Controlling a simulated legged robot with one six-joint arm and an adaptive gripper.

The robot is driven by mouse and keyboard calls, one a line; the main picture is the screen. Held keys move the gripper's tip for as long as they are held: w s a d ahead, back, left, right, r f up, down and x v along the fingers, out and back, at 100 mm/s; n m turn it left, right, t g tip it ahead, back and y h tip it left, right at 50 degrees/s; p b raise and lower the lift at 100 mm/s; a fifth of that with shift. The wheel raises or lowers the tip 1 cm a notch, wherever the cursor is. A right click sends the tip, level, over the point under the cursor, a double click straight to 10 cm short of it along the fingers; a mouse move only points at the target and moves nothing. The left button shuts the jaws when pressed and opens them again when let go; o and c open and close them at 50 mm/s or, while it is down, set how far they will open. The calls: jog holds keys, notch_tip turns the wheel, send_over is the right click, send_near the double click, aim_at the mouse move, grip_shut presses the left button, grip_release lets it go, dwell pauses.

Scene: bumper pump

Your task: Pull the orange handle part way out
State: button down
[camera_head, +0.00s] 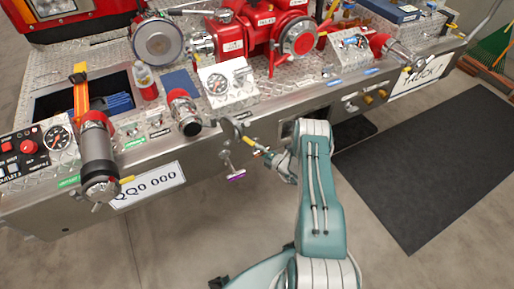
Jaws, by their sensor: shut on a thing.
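My gripper (268,156) is at the front face of the metal bumper, near the middle of the picture. It is shut on a small yellow-orange handle (249,143), which shows just at the left of the fingers. The fingers and the handle are small here, and the arm hides part of the bumper behind them. I cannot tell how far out the handle stands.
A purple-tipped valve lever (236,176) hangs just left of my gripper. Red-and-silver hose fittings (184,112) and a red pump (262,40) stand on the bumper (150,153). A dark mat (430,165) lies at right. The floor in front is clear.

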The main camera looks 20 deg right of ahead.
jog(key=shift+s+a+f, duration=0.15)
jog(key=shift+s, duration=0.35)
jog(key=shift+s+a+f, duration=0.1)
jog(key=shift+s, duration=0.4)
jog(key=shift+c, duration=2.4)
grip_release()
jog(key=shift+r, duration=0.1)
jog(key=shift+d, duration=0.1)
jog(key=v, duration=1.1)
jog(key=shift+s, duration=0.4)
jog(key=shift+d, duration=0.15)
